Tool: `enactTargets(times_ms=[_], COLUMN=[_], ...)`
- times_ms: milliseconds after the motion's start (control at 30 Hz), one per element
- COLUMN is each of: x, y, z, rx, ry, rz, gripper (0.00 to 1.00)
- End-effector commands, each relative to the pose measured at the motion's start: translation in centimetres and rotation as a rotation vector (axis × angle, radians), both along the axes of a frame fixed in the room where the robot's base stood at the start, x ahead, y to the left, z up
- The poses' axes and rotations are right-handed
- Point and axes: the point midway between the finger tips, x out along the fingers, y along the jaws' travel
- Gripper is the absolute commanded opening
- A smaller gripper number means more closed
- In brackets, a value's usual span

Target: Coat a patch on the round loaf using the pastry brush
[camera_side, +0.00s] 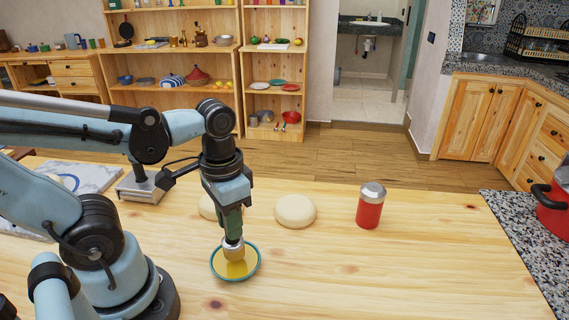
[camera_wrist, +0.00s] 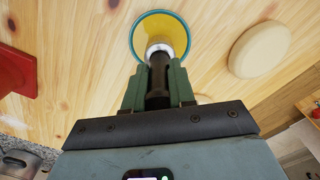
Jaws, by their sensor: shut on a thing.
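My gripper (camera_side: 232,222) points down and is shut on the pastry brush (camera_side: 233,251). In the wrist view the brush's dark handle (camera_wrist: 158,82) sits between the green fingers, with its pale head low at the dish. The round dish (camera_side: 215,268) has a teal rim and a yellow inside, and the brush head is over or in it; contact is hard to tell. A pale round loaf (camera_side: 295,211) lies on the table behind and right of the dish. A second pale round shape (camera_side: 207,207) is mostly hidden behind my gripper. One pale loaf (camera_wrist: 260,50) shows right of the dish in the wrist view.
A red shaker with a grey top (camera_side: 370,207) stands right of the loaf. A marble slab (camera_side: 85,178) and a small metal-based item (camera_side: 140,188) are at the left. A red pot (camera_side: 553,208) is on the speckled counter at right. The table's front right is clear.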

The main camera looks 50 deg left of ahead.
Motion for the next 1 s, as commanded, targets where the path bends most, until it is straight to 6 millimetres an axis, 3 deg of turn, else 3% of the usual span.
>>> enactTargets(times_ms=[600, 1000], x=[0.0, 0.0], y=[0.0, 0.0], z=[4.5, 5.1], rx=[0.000, 0.000], ry=[0.000, 0.000], rz=[0.000, 0.000], gripper=[0.00, 0.00])
